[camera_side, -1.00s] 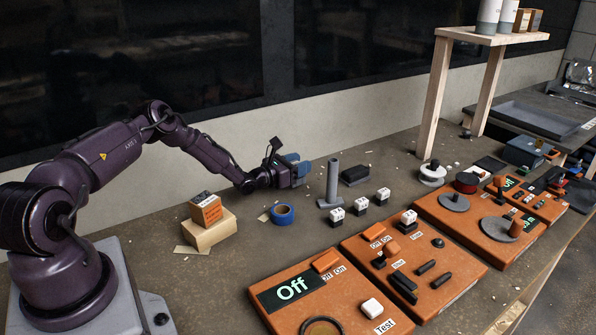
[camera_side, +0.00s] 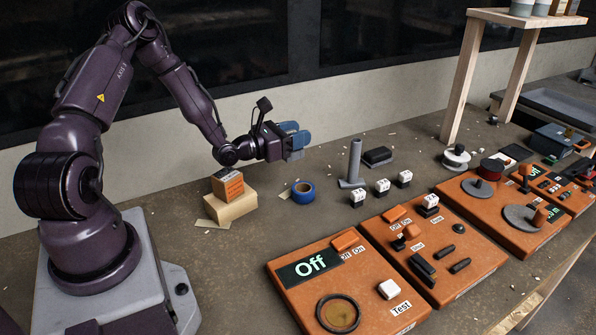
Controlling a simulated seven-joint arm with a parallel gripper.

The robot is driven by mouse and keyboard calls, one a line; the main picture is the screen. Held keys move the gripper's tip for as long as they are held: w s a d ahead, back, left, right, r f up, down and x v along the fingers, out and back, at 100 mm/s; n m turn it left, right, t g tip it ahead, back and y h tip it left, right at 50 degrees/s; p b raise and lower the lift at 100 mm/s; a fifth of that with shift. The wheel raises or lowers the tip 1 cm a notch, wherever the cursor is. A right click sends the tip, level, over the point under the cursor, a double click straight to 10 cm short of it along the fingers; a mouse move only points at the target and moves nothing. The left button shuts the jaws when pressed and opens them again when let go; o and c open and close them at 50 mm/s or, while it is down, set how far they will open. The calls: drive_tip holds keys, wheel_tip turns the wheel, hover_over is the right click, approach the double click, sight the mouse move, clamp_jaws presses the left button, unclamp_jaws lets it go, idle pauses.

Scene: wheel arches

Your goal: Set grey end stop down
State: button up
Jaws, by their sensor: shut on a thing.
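My gripper (camera_side: 291,137) hangs above the bench, behind and a little left of the blue tape roll. Its blue fingers are shut on a small grey piece (camera_side: 296,155), which I take to be the grey end stop. Only a little of that piece shows below the fingers; the rest is hidden by them. It is held clear of the bench.
A grey post on a foot (camera_side: 353,164) stands right of my gripper, with a black block (camera_side: 377,156) behind it. The blue tape roll (camera_side: 303,193) and a wooden block (camera_side: 232,206) bearing an orange box (camera_side: 228,184) are nearer. Orange panels (camera_side: 365,290) fill the front right.

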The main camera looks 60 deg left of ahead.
drive_tip(key=s+d+f, duration=0.2)
drive_tip(key=s+d, duration=0.1)
drive_tip(key=d, duration=0.3)
drive_tip(key=s+d+f, duration=0.2)
drive_tip(key=s+d, duration=0.1)
drive_tip(key=d, duration=0.4)
drive_tip(key=shift+w+a+f, duration=0.1)
drive_tip(key=shift+a+f, duration=0.1)
drive_tip(key=shift+f, duration=1.7)
drive_tip(key=shift+w+a+f, duration=0.1)
drive_tip(key=shift+a+f, duration=0.05)
drive_tip(key=shift+f, duration=1.75)
drive_tip(key=o, duration=0.9)
drive_tip(key=shift+f, duration=0.15)
drive_tip(key=shift+o, duration=0.2)
